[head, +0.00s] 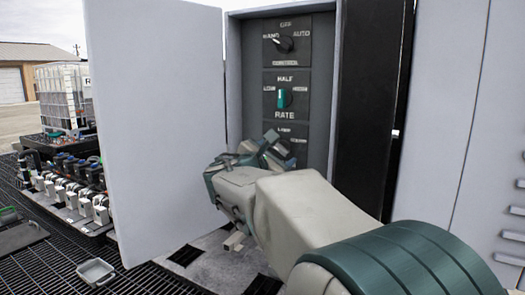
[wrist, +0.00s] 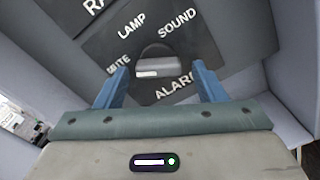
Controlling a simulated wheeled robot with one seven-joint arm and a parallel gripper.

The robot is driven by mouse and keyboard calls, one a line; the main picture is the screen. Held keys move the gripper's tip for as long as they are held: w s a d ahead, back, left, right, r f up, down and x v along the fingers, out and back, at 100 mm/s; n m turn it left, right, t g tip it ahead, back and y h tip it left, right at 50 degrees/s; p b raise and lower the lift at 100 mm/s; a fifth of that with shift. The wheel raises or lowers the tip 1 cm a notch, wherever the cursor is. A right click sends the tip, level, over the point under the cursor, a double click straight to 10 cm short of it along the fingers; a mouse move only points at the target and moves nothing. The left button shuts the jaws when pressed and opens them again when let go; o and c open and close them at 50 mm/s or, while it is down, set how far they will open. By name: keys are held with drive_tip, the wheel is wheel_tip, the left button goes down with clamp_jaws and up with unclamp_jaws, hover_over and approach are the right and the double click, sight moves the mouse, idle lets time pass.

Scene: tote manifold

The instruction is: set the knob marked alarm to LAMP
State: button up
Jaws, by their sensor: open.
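The alarm plate (wrist: 200,60) fills the middle of the wrist view, tilted in the picture. It carries the words LAMP and SOUND above, ALARM below and a partly covered word ending in TE at the left. The alarm knob (wrist: 160,66) is a dark round knob with a grey grip bar and a white mark toward its left end. I cannot tell for certain which word it points to. My gripper (wrist: 160,74) is open, with one blue finger on each side of the knob; contact is not clear. In the head view my gripper (head: 272,148) hides most of the alarm plate (head: 294,131).
Above are the rate knob (head: 284,99) and the control knob (head: 284,44), in the same cabinet column. An open white door (head: 155,120) stands left of my arm, and a dark panel edge (head: 368,100) stands right. A small tray (head: 96,270) lies on the grating.

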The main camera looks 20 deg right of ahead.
drive_tip(key=shift+w, duration=0.1)
drive_tip(key=c, duration=1)
drive_tip(key=shift+f, duration=0.1)
drive_tip(key=shift+f+b, duration=0.1)
drive_tip(key=shift+b, duration=0.55)
drive_tip(key=m+b, duration=0.4)
drive_tip(key=b, duration=0.1)
drive_tip(key=m+b, duration=0.3)
drive_tip(key=b, duration=0.2)
drive_tip(key=m+b, duration=0.4)
drive_tip(key=shift+w+r+m+b, duration=0.15)
drive_tip(key=shift+r+m+b, duration=0.15)
drive_tip(key=shift+b, duration=0.1)
drive_tip(key=shift+r, duration=0.1)
